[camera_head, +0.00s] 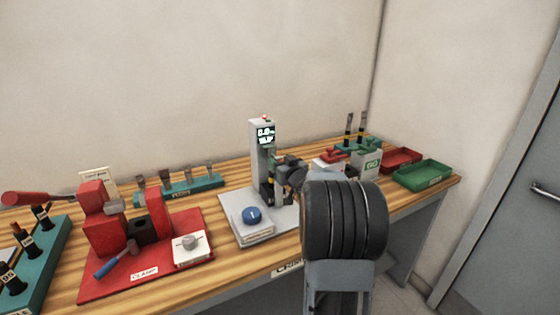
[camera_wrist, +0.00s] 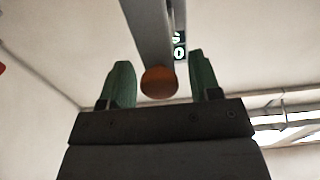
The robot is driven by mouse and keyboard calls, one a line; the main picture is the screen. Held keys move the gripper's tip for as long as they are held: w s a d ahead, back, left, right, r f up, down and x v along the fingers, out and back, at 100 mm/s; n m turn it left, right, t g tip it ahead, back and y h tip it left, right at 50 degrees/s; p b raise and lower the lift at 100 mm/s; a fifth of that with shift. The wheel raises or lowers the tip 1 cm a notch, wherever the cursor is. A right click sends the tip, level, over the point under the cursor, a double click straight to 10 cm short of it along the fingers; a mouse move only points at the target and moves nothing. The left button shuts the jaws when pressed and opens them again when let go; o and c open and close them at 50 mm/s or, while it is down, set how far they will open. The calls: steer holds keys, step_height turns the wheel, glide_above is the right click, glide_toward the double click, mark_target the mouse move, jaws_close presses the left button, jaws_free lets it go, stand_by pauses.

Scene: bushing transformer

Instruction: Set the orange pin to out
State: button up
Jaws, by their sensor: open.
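The orange pin shows in the wrist view as a round orange end (camera_wrist: 158,82), in front of a grey upright (camera_wrist: 150,35). My gripper (camera_wrist: 160,76) is open, with one green finger on each side of the orange end and a visible gap on both sides. I cannot tell how deep the pin lies between the fingers. In the head view my gripper (camera_head: 270,160) is at the white column (camera_head: 259,133) with the lit display, and my arm partly covers it. The orange pin cannot be made out there.
A blue knob (camera_head: 252,215) sits on a pale base before the column. A red clamp station (camera_head: 107,225) stands to the left. Red (camera_head: 402,158) and green (camera_head: 424,174) trays are at the right end of the wooden bench. A teal rack (camera_head: 180,189) stands at the back.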

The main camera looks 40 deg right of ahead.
steer(key=shift+w+d, duration=0.1)
steer(key=shift+w, duration=0.45)
steer(key=shift+c, duration=0.2)
jaws_close()
